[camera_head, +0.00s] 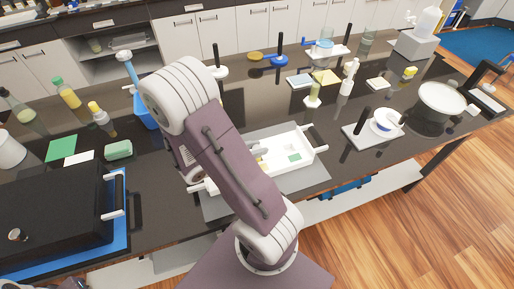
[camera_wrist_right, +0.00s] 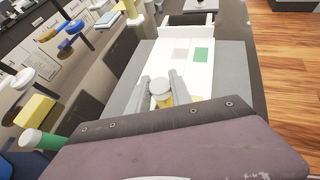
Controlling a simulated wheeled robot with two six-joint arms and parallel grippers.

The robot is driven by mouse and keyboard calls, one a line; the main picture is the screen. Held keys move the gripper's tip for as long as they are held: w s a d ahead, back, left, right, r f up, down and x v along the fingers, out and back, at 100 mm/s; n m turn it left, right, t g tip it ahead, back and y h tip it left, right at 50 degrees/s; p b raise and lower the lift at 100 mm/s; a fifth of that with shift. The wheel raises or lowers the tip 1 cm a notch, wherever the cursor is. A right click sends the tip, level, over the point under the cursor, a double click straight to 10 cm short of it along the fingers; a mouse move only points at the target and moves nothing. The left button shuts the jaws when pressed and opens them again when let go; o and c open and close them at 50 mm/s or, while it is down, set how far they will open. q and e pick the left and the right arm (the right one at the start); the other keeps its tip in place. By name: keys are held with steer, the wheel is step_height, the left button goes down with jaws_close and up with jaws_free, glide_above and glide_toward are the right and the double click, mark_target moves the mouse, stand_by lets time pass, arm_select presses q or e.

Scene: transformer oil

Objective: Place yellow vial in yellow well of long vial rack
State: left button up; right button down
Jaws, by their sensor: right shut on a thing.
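My right gripper (camera_wrist_right: 162,94) is shut on the yellow vial (camera_wrist_right: 167,101), which has a round white cap. In the right wrist view, the vial sits between the two grey fingers, over the grey mat and white tray. In the head view, my right arm hides most of the gripper and vial. I cannot make out a long vial rack with a yellow well for certain in either view.
The white tray (camera_head: 306,146), with a green patch inside, lies on a grey mat (camera_head: 316,179) on the black bench. A black case (camera_head: 50,207) on a blue mat stands at left. Bottles (camera_head: 67,93) stand at back left. A white dish (camera_head: 441,98) is at right.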

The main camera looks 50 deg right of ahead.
steer(key=shift+f, duration=0.3)
steer(key=c, duration=1.1)
jaws_free()
steer(key=o, duration=0.4)
steer(key=shift+c, duration=0.2)
steer(key=v, duration=0.9)
steer(key=shift+a+p, duration=0.1)
steer(key=shift+p, duration=0.3)
